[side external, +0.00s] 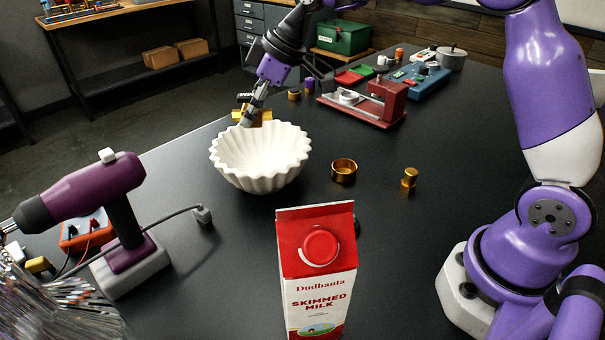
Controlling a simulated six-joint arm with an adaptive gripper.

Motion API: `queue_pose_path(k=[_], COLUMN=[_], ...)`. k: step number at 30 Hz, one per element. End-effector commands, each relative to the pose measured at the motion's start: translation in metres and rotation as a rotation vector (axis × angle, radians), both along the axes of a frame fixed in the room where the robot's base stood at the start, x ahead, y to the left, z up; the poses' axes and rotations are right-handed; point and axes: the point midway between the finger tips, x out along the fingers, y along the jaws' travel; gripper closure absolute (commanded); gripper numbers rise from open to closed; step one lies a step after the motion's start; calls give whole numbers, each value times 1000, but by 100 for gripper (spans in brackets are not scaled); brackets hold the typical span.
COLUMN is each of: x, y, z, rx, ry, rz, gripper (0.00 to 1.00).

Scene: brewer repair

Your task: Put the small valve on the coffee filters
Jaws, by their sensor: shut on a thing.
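The coffee filters (258,172) are a white, fluted, bowl-shaped stack standing upright on the black table, left of the middle. My gripper (249,115) points down at their far rim. It is shut on a brass-coloured piece (266,116), which looks like the small valve and shows on both sides of the fingers. The fingers hide part of the piece. I cannot tell whether it touches the rim or is just behind it.
A milk carton (319,275) stands in front. A brass ring (344,170) and a small brass knob-shaped part (409,178) lie to the right. A purple drill (112,205) stands left. A red machine (370,104) is behind. The table between the brass parts is clear.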

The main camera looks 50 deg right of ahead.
Motion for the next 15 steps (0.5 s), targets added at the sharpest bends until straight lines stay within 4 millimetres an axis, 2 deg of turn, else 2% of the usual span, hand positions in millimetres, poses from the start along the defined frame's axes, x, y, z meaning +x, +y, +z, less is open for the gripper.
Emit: queue_pose_path(k=[1, 5, 8, 15], x=[6, 15, 17, 17], y=[-9, -21, -23, -23], z=[-7, -15, -21, -55], rx=[0, 0, 0, 0], ry=[2, 0, 0, 1], rz=[-3, 1, 4, 4], gripper=[100, 100, 100, 100])
